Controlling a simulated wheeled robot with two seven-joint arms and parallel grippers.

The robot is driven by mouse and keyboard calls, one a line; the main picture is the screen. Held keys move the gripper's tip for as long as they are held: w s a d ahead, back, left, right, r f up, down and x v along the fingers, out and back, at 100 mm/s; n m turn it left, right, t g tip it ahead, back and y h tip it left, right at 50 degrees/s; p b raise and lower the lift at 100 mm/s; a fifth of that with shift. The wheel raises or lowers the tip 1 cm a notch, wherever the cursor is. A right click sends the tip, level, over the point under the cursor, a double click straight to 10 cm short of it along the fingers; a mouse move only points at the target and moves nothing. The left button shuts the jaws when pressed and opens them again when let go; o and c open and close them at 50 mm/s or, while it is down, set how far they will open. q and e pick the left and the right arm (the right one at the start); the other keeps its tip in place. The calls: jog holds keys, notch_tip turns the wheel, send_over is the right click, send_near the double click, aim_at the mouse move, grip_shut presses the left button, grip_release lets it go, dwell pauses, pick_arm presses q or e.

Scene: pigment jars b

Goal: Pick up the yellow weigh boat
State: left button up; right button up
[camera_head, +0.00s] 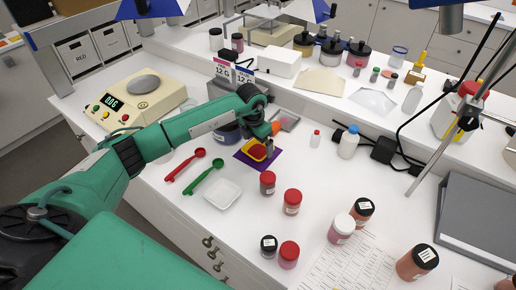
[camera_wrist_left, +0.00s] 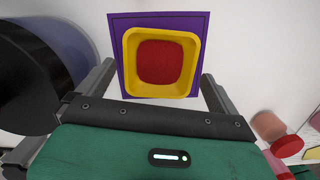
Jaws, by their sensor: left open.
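The yellow weigh boat (camera_head: 249,153) lies on a purple square mat (camera_head: 267,163) on the white bench and holds red powder. In the left wrist view the boat (camera_wrist_left: 160,90) sits upright near the top middle on the mat (camera_wrist_left: 118,40), in full view. My left gripper (camera_head: 268,146) is over the right side of the boat in the head view and partly covers it. In the left wrist view its open fingers (camera_wrist_left: 157,70) stand to either side of the boat, with gaps and nothing held. My right gripper is not in view.
A dark blue round container (camera_head: 228,132) stands close beside the mat; it looms at the wrist view's left (camera_wrist_left: 30,75). Red (camera_head: 186,165) and green spoons (camera_head: 204,176), a white weigh boat (camera_head: 223,194) and a red-capped jar (camera_head: 267,183) are near.

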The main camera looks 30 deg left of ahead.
aim_at(258, 151)
pick_arm(q)
jog(key=shift+w+f, duration=0.15)
jog(key=shift+f, duration=1.15)
jog(key=c, duration=0.9)
jog(key=shift+r, duration=0.15)
